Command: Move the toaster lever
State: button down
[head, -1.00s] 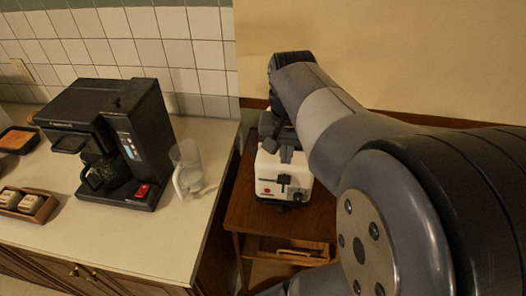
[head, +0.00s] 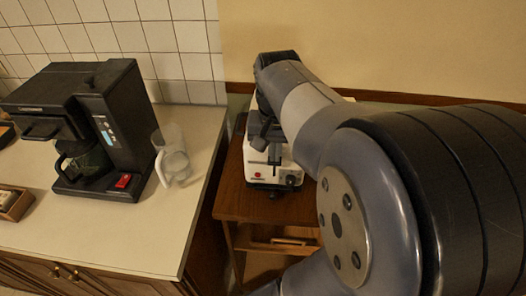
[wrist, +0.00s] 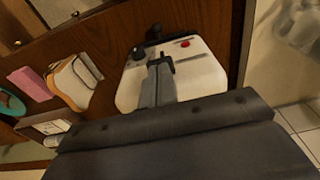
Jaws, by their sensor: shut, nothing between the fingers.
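The white toaster (head: 258,172) stands on a small brown wooden table, with a red dot and a dark knob (head: 292,181) on its front. In the wrist view the toaster (wrist: 198,75) shows a red button and dark knobs along its far edge. My gripper (head: 274,155) is shut and empty, pointing down at the toaster's front in the head view. In the wrist view its closed fingers (wrist: 160,66) overlap the toaster. I cannot make out the lever clearly near the fingertips, nor whether they touch it.
The wooden table (head: 233,205) has a little bare top left of the toaster. A clear pitcher (head: 172,160) and a black coffee machine (head: 88,130) stand on the counter (head: 130,225) to the left. In the wrist view, a pink block (wrist: 30,82) and other items lie left of the toaster.

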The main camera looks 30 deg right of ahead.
dwell(0.3)
notch_tip(320, 180, down, 6)
jog(key=b, duration=0.3)
jog(key=shift+r+b, duration=0.15)
jog(key=shift+b, duration=0.25)
jog(key=shift+s+r, duration=0.1)
jog(key=shift+s+a+r+p, duration=0.2)
jog(key=shift+s+a+p, duration=0.15)
jog(key=shift+s, duration=0.25)
jog(key=shift+s+a+r+p, duration=0.2)
jog(key=shift+s+a+p, duration=0.05)
jog(key=shift+s+a, duration=0.25)
notch_tip(320, 180, up, 11)
send_over(274, 165)
jog(key=s+a, duration=0.2)
jog(key=s, duration=0.1)
jog(key=shift+f+p, duration=0.1)
jog(key=shift+p, duration=0.2)
